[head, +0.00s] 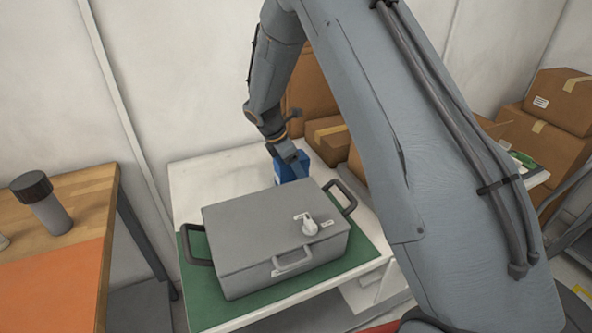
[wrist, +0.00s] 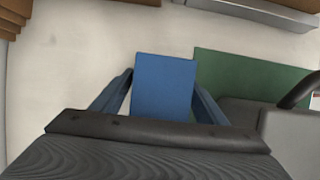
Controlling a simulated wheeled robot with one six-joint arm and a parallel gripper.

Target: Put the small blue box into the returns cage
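The small blue box (head: 292,168) stands at the back of the white table, behind the grey case, in the head view. In the wrist view the blue box (wrist: 165,88) is centred between my gripper's two fingers. My gripper (head: 286,153) points down at the box, with its fingers around it. In the wrist view the fingertips of my gripper (wrist: 163,82) lie close to both sides of the box. Whether they press on it cannot be told. The box's lower part is hidden behind the case in the head view. I cannot make out a returns cage.
A grey case (head: 275,235) with black handles lies on a green mat (head: 350,266) in front of the box. Cardboard boxes (head: 327,138) stand just behind and right. A wooden bench (head: 85,195) with a dark-capped cylinder (head: 47,205) is at the left.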

